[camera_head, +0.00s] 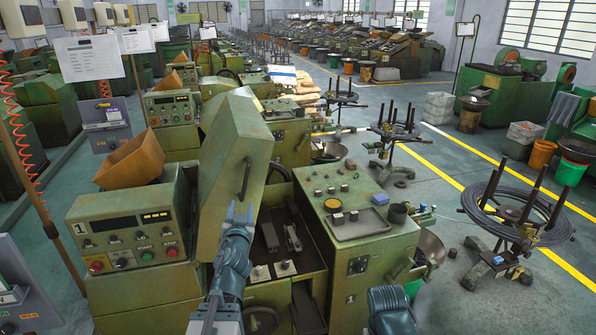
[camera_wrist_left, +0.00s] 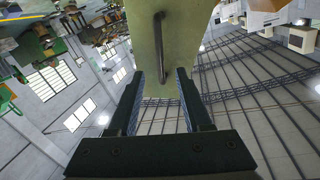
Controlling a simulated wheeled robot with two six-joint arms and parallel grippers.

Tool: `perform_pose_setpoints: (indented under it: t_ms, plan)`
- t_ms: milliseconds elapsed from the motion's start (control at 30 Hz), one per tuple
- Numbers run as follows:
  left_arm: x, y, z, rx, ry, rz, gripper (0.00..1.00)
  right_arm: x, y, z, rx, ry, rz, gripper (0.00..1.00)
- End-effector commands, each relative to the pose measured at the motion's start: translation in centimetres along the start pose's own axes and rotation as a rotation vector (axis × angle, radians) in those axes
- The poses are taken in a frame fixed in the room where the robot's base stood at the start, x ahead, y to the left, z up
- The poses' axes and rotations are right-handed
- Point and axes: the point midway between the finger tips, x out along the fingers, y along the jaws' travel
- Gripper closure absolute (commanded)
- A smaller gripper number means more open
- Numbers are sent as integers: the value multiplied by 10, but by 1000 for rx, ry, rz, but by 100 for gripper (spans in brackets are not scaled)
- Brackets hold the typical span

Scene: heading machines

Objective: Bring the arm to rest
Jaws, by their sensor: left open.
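My left gripper (camera_head: 238,214) is raised in front of the open green machine cover (camera_head: 225,165). Its two fingers are apart with nothing between them. In the left wrist view my left gripper (camera_wrist_left: 158,95) shows as two parallel dark fingers with blue inner pads. The cover (camera_wrist_left: 185,30) and its dark handle (camera_wrist_left: 159,45) lie beyond the fingertips there, and the handle is not between the fingers. In the head view the handle (camera_head: 245,180) is just above the gripper. A part of my right arm (camera_head: 390,310) shows at the bottom edge, but its gripper is out of view.
A wire coil stand (camera_head: 520,213) is on the right.

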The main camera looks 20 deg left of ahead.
Motion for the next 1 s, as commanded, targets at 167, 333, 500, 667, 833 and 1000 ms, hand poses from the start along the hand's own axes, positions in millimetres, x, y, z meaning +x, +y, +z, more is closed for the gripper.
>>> perform_pose_setpoints:
  t_ms: [167,333,500,667,833,1000]
  plan:
    - [-1,14,18,-6,-51,-10,51,11,-1,-1,-1,0,0,50]
    - [-18,73,91,-2,-297,-15,51,44,-4,-3,-3,0,1,50]
    - [-70,152,173,61,-636,76,51,74,-7,-4,-6,1,2,50]
    - [-141,218,234,170,-931,234,51,98,-9,-6,-8,1,2,50]
    - [-221,267,273,308,-1181,427,51,118,-11,-7,-11,1,3,50]
    - [-276,288,289,412,-1331,569,51,129,-12,-8,-12,1,3,50]
